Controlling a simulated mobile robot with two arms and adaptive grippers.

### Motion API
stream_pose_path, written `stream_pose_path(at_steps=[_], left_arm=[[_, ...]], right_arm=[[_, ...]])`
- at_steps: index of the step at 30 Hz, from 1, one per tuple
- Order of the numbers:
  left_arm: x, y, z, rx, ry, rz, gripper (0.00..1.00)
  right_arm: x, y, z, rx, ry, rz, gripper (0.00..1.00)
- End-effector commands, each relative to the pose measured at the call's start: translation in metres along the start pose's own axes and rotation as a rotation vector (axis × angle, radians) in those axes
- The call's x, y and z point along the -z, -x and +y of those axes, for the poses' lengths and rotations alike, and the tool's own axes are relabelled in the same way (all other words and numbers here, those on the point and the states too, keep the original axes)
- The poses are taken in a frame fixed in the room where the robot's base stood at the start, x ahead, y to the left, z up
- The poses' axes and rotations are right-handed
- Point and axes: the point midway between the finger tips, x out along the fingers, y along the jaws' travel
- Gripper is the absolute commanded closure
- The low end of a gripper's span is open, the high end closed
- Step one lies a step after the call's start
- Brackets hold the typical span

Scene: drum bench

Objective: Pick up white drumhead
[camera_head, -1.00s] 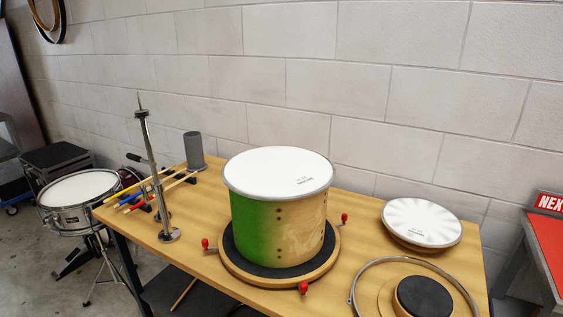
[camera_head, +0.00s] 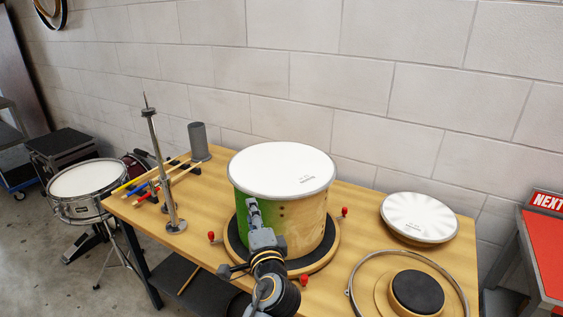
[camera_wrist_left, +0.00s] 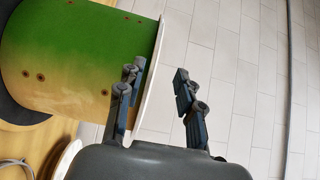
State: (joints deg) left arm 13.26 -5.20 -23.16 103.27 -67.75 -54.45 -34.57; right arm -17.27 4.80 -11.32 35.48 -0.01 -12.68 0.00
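A white drumhead (camera_head: 283,166) lies flat on top of a green-to-natural-wood drum (camera_head: 308,214) on the bench. A second white drumhead (camera_head: 420,213) lies on a round wooden piece at the right. My left gripper (camera_head: 252,206) is in front of the drum, overlapping its green side just below the rim. In the left wrist view, my left gripper (camera_wrist_left: 159,70) is open, and the drumhead's thin white edge (camera_wrist_left: 150,92) shows between its two fingers. One finger overlaps the drum shell (camera_wrist_left: 75,50); the other is apart, against the wall. Contact cannot be told. My right gripper is not in view.
The drum stands on a round wooden base (camera_head: 333,243) with red knobs. A metal hoop (camera_head: 364,262) and a black round pad (camera_head: 418,291) are at the front right. A metal stand (camera_head: 164,180), drumsticks and a grey cylinder (camera_head: 199,141) are at the left. A wall is behind.

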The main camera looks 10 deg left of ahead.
Motion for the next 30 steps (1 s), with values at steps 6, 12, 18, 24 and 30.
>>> stream_pose_path(at_steps=[6,12,18,24,30], left_arm=[[0.0,-0.026,0.0,-0.001,0.0,0.001,0.64],[0.0,-0.043,0.0,-0.001,-0.002,0.001,0.64],[-0.001,-0.071,0.003,-0.001,-0.001,0.001,0.64],[0.0,-0.081,0.005,-0.002,0.002,0.002,0.64],[0.0,-0.08,0.006,-0.002,0.002,0.002,0.7]], right_arm=[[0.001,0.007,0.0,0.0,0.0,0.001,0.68],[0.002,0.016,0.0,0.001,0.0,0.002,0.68],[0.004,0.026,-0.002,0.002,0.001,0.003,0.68],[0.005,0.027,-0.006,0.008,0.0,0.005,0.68],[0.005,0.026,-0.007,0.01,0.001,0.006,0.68]])
